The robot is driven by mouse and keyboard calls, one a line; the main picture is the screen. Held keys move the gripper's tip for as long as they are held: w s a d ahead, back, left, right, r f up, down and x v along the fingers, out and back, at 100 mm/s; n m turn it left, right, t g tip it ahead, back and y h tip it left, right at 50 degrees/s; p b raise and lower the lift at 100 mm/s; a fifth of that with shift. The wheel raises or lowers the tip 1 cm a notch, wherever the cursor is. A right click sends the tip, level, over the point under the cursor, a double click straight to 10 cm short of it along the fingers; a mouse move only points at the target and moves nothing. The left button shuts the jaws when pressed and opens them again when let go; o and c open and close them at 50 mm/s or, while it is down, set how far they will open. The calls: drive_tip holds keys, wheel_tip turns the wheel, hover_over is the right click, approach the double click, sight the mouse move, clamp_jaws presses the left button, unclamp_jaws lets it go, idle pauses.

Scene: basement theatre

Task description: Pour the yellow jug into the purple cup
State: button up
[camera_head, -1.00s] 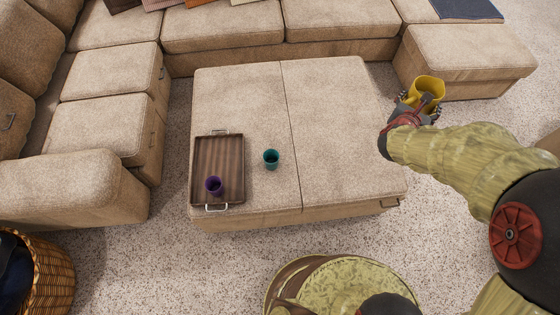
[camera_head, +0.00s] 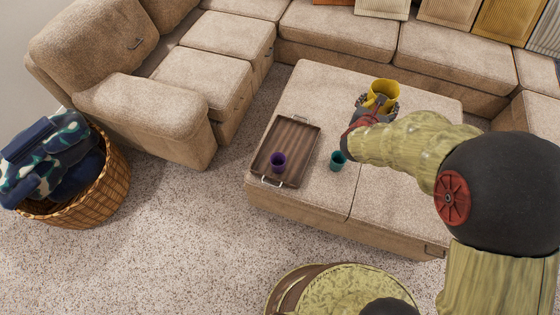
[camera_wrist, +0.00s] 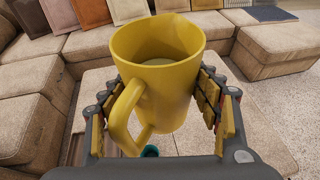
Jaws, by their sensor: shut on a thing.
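The yellow jug (camera_head: 383,94) is held upright by my gripper (camera_head: 377,106), above the far part of the ottoman. In the wrist view the jug (camera_wrist: 165,70) sits between the two fingers of my gripper (camera_wrist: 158,105), its handle toward the camera and to the left. A pale content shows inside it. The purple cup (camera_head: 278,161) stands upright on the near end of the brown wooden tray (camera_head: 297,133), left of and nearer than the jug. The purple cup is not visible in the wrist view.
A teal cup (camera_head: 338,160) stands on the ottoman (camera_head: 310,87) just right of the tray; it shows partly below the jug in the wrist view (camera_wrist: 150,151). A sofa (camera_head: 340,42) wraps the back and left. A wicker basket (camera_head: 92,198) with clothes stands at left on open carpet.

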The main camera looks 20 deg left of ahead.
drive_tip(key=s+a+f+n+y+b, duration=0.1)
drive_tip(key=s+a+f+b, duration=0.1)
drive_tip(key=a+f, duration=0.9)
drive_tip(key=s+a+f+n+y+b, duration=0.1)
drive_tip(key=s+a+f, duration=0.1)
drive_tip(key=a+f, duration=0.9)
drive_tip(key=s+a+f+n+y+b, duration=0.2)
drive_tip(key=s+a+f+b, duration=0.1)
drive_tip(key=s+a+f, duration=1.1)
wheel_tip(320, 180, down, 3)
drive_tip(key=s, duration=0.2)
drive_tip(key=shift+s+f+t+y+b, duration=0.2)
drive_tip(key=shift+s+t+y+b, duration=0.1)
drive_tip(key=shift+b, duration=0.05)
drive_tip(key=shift+r, duration=0.2)
drive_tip(key=shift+w+d+f+m+g+y, duration=0.1)
drive_tip(key=shift+w+d+m+g+y, duration=0.2)
drive_tip(key=shift+w+g, duration=0.75)
drive_tip(key=shift+w+d+f+m+g+y, duration=0.15)
drive_tip(key=shift+w+m+g+y, duration=0.25)
drive_tip(key=shift+g, duration=1.2)
drive_tip(key=shift+w+d+f+m+g+y, duration=0.1)
drive_tip(key=shift+w+d+m+g, duration=0.15)
drive_tip(key=shift+w+g, duration=0.85)
